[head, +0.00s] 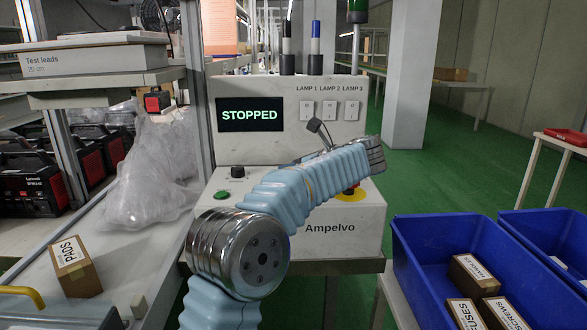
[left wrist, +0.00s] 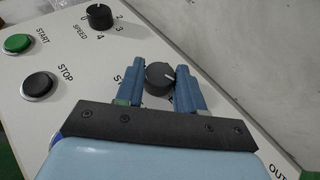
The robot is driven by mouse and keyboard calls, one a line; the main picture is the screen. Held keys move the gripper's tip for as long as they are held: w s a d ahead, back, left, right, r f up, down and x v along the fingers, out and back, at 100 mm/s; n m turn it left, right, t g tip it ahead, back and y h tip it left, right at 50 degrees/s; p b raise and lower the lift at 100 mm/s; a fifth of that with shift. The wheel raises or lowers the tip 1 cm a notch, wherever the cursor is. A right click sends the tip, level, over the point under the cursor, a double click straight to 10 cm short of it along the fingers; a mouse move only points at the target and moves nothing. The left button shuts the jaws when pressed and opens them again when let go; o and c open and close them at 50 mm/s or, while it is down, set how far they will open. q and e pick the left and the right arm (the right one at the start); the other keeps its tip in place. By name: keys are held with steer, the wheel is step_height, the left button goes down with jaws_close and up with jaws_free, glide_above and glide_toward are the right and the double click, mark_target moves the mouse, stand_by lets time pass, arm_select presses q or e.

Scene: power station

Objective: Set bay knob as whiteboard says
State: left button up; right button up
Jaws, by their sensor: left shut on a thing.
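My left gripper (left wrist: 159,92) is shut on a black round knob (left wrist: 160,75) on the pale sloping panel, one blue finger on each side. The knob's white mark points to the right and slightly down in the left wrist view. Its label is mostly hidden by the fingers; only the letters "ST" show. In the head view my blue left arm crosses the front of the Ampelvo machine (head: 335,228) and hides this knob and the gripper. The machine's screen (head: 250,115) reads STOPPED. No whiteboard is visible. My right gripper is not in view.
A speed knob (left wrist: 98,16), a green start button (left wrist: 18,44) and a black stop button (left wrist: 38,84) sit beside the gripped knob. Blue bins (head: 425,270) with boxes stand at right. A PADS box (head: 75,268) and clear plastic wrap (head: 150,165) lie at left.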

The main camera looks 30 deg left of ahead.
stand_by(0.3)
arm_select(q)
steer(key=o, duration=1)
step_height(320, 180, up, 3)
steer(key=shift+f, duration=0.1)
steer(key=s+d+r, duration=0.2)
steer(key=s+r, duration=0.1)
steer(key=s, duration=0.1)
steer(key=s+d+r, duration=0.2)
steer(key=s+r, duration=0.1)
steer(key=s, duration=0.1)
steer(key=s+d+r, duration=0.3)
steer(key=s+r, duration=0.1)
steer(key=shift+r, duration=0.1)
